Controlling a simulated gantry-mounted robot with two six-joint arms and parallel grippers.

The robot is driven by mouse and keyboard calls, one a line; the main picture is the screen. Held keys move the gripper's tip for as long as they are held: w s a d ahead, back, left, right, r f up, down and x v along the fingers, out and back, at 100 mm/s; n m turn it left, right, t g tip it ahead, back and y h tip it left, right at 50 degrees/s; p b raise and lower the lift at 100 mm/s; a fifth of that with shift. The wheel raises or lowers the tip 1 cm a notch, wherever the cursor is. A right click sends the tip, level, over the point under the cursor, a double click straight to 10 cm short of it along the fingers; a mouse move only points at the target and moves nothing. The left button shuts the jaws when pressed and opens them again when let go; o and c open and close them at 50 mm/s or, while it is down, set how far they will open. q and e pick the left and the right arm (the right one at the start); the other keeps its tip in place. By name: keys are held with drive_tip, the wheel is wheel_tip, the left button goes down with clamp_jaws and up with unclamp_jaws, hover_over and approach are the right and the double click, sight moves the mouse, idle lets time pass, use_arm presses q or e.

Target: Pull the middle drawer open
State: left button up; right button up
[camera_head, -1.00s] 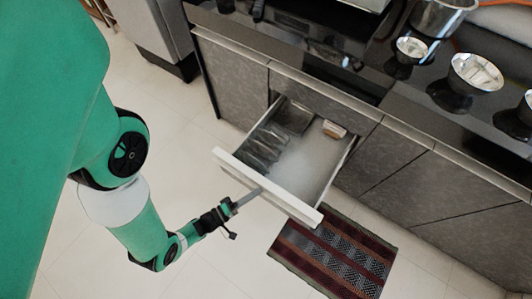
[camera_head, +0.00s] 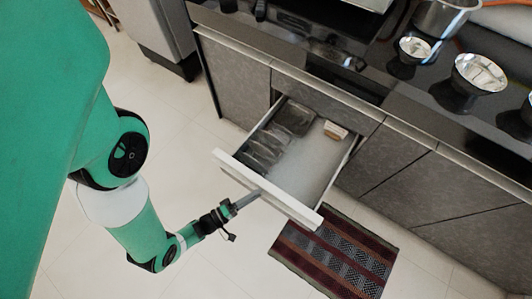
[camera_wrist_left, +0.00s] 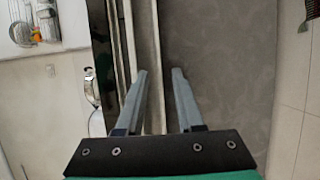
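The drawer (camera_head: 305,180) is pulled out from the cabinet in the head view, its white-edged front panel (camera_head: 290,205) nearest my arm. My left gripper (camera_head: 247,199) reaches the outer side of this panel near its middle. In the left wrist view, my left gripper's two fingers (camera_wrist_left: 160,76) stand apart, with a pale edge strip (camera_wrist_left: 147,45) running between them and a grey surface to the right. Whether the fingers touch the panel is hard to tell. My right gripper is not in view.
The drawer holds dark trays (camera_head: 262,153) and a small box (camera_head: 335,131). A striped mat (camera_head: 345,262) lies on the floor below. Bowls (camera_head: 478,73) and a pot (camera_head: 445,16) stand on the dark counter. Pale floor (camera_head: 230,265) beside my arm is clear.

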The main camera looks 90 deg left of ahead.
use_arm(q)
drive_tip(key=b+v, duration=0.1)
drive_tip(key=v, duration=1)
drive_tip(key=shift+s+d, duration=0.15)
drive_tip(key=shift+s, duration=0.1)
drive_tip(key=shift+f, duration=0.1)
